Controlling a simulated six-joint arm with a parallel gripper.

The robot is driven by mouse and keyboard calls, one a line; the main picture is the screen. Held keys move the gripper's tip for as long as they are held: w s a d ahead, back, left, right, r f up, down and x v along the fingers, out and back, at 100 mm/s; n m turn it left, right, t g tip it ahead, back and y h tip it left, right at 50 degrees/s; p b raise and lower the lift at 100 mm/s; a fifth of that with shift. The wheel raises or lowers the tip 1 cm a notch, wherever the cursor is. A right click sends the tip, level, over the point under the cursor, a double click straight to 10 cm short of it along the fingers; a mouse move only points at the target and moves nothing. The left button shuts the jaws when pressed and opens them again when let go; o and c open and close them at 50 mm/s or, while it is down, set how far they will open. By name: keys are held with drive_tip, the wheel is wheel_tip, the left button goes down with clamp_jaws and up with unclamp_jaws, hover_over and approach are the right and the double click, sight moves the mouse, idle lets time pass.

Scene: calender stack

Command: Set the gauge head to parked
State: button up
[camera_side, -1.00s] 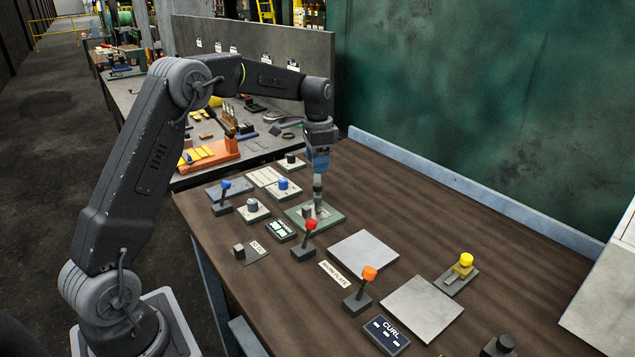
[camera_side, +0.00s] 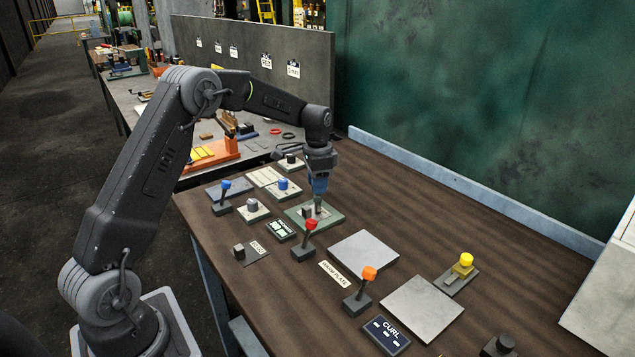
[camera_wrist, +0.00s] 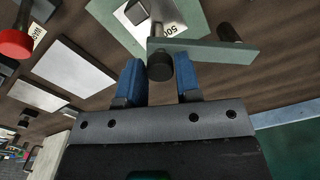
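A green base (camera_side: 333,221) with a pale plate and a small grey block lies mid-table; it also shows in the wrist view (camera_wrist: 200,18). In the wrist view a round dark knob on a grey stem (camera_wrist: 160,66) stands over it, beside a green bar (camera_wrist: 215,51). I cannot tell for certain which part is the gauge head. My gripper (camera_side: 318,205) points down at this unit. In the wrist view its blue fingers (camera_wrist: 160,80) are apart, with the knob showing between their tips; I cannot see contact. In the side view the gripper hides the knob.
A red-topped lever (camera_side: 311,226) stands close in front of the unit. A blue-topped knob (camera_side: 283,184) stands behind it on the left. An orange-topped lever (camera_side: 369,273), a yellow-topped handle (camera_side: 466,260) and flat grey plates (camera_side: 363,250) lie to the right. The table's right rear is clear.

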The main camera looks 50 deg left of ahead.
clamp_jaws()
drive_tip(key=shift+w+d, duration=0.1)
drive_tip(key=shift+w, duration=0.05)
drive_tip(key=w+n, duration=0.1)
drive_tip(key=w+d+n, duration=0.1)
drive_tip(key=n, duration=0.1)
drive_tip(key=shift+w, duration=0.15)
drive_tip(key=w+a+n, duration=0.1)
drive_tip(key=w+n, duration=0.7)
drive_tip(key=n, duration=0.3)
drive_tip(key=shift+w+n, duration=0.25)
drive_tip(key=shift+n, duration=0.05)
drive_tip(key=shift+a+r, duration=0.1)
idle(0.3)
